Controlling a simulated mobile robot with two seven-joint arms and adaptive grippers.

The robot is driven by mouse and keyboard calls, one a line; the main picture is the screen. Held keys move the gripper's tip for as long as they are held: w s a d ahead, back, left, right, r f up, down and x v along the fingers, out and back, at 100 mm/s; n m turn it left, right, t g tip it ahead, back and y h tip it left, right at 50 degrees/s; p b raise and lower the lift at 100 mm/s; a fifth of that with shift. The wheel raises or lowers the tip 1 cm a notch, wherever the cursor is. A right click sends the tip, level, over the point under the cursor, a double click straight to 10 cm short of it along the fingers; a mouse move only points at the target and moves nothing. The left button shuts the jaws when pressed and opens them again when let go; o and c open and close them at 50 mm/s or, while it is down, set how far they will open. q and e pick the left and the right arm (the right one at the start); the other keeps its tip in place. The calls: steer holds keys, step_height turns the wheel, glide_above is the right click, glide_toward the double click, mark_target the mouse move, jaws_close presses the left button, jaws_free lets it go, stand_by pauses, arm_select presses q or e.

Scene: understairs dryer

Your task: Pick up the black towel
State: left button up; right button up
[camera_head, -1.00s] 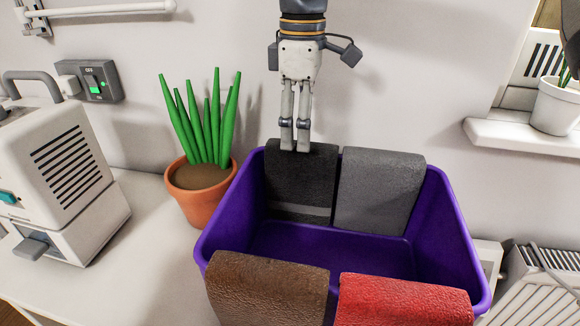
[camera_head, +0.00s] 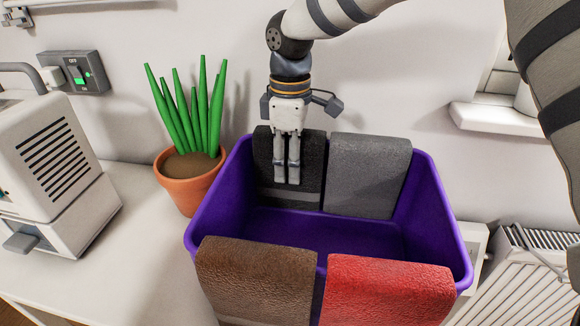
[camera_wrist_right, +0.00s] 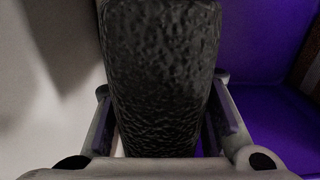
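The black towel (camera_head: 309,172) hangs over the back rim of the purple bin (camera_head: 232,194), at the left. My right gripper (camera_head: 287,180) points down over it, and its visible finger lies in front of the towel's inner face. In the right wrist view the black towel (camera_wrist_right: 165,80) fills the space between the fingers of my right gripper (camera_wrist_right: 165,112), which stand apart on either side of it. The white wall shows on one side and the purple bin's inside on the other. My left gripper is not in view.
A dark grey towel (camera_head: 367,175) hangs beside the black one. Brown (camera_head: 255,280) and red (camera_head: 388,292) towels hang over the front rim. A potted plant (camera_head: 190,180) stands left of the bin, near a white machine (camera_head: 50,165). The bin's middle is empty.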

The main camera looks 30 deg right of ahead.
steer(key=shift+r, duration=0.1)
steer(key=shift+c, duration=0.3)
step_height(320, 180, up, 18)
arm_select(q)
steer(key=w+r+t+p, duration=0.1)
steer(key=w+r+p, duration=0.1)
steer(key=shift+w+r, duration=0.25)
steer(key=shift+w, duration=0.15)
arm_select(e)
steer(key=s+d, duration=0.3)
steer(key=s, duration=1.4)
steer(key=shift+s, duration=0.4)
steer(key=shift+r, duration=0.4)
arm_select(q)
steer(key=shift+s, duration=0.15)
